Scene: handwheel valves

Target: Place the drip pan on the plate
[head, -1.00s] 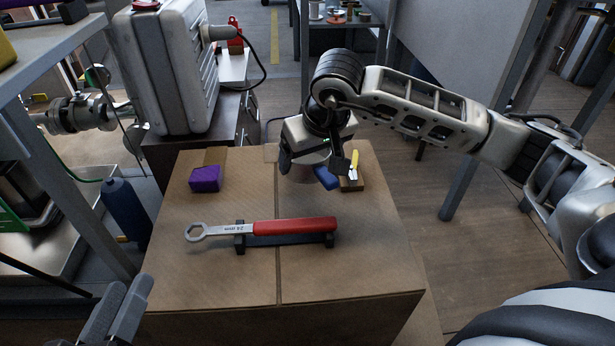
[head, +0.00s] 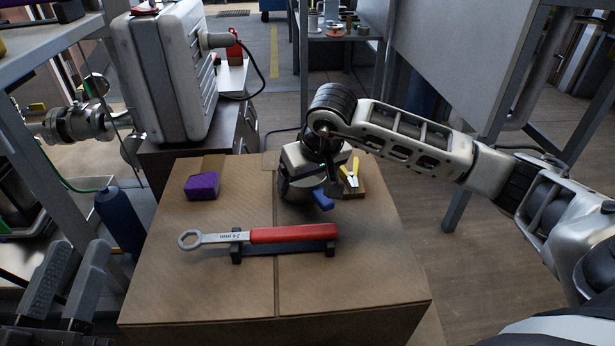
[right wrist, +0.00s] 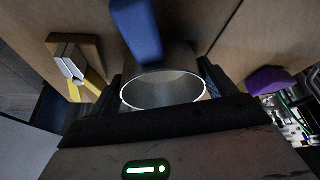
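The drip pan (right wrist: 162,92) shows in the right wrist view as a round metal vessel with a bright rim and a blue handle (right wrist: 138,30). The blue handle (head: 322,199) also shows in the head view; the pan's body is mostly hidden there under my right gripper (head: 302,194). The right fingers (right wrist: 163,85) lie against both sides of the pan and appear shut on it, over the far middle of the cardboard box. My left gripper (head: 72,258) is open and empty at the lower left. I cannot make out the plate.
A wrench with a red handle (head: 290,233) lies on a black rack on the cardboard box (head: 200,290). A purple block (head: 202,186) is at the back left, and yellow pliers (head: 350,176) on a wooden block at the back right. A blue bottle (head: 118,218) stands left. The box's front is clear.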

